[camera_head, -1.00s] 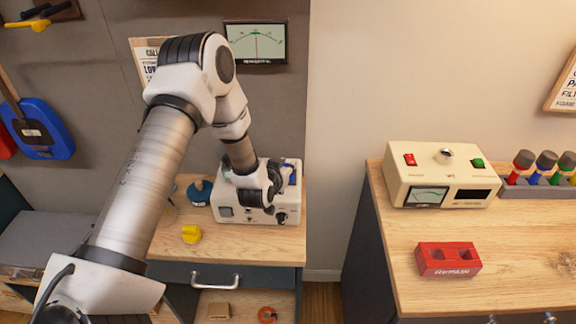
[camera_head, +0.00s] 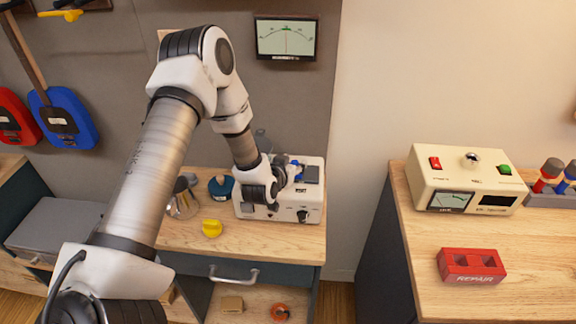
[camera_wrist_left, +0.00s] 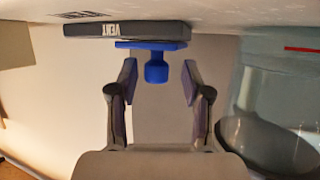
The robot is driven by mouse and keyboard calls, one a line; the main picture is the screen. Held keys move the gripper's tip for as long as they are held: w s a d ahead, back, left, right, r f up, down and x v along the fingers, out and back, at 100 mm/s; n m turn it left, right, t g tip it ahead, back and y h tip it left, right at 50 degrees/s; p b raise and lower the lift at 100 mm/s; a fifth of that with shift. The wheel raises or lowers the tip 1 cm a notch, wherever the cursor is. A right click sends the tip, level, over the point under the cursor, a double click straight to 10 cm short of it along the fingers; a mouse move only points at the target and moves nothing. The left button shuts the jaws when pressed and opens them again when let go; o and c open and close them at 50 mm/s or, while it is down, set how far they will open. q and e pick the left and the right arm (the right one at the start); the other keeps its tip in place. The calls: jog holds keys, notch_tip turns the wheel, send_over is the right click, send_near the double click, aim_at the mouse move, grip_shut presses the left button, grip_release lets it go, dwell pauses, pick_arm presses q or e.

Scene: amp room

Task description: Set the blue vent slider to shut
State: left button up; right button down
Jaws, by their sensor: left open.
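The blue vent slider (camera_wrist_left: 156,68) has a plate and a round knob. It sits against a dark plate marked VENT (camera_wrist_left: 75,30) in the left wrist view. In the head view a bit of the slider (camera_head: 298,166) shows on top of the white device (camera_head: 312,203), beside a dark panel (camera_head: 312,175). My left gripper (camera_wrist_left: 159,82) is open, with one finger on each side of the knob and a gap to both. In the head view the left gripper (camera_head: 286,170) is above the device top and partly hides the slider. My right gripper is not in view.
A yellow object (camera_head: 212,228), a dark blue round item (camera_head: 220,186) and a metal pot (camera_head: 183,200) stand left of the device on the wooden bench top (camera_head: 270,240). A cream device (camera_head: 440,170) and a red REPAIR block (camera_head: 471,266) are on the right bench.

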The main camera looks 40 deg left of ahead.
pick_arm(q)
jog(key=v, duration=1.1)
jog(key=shift+s+a, duration=0.2)
jog(key=shift+s, duration=0.15)
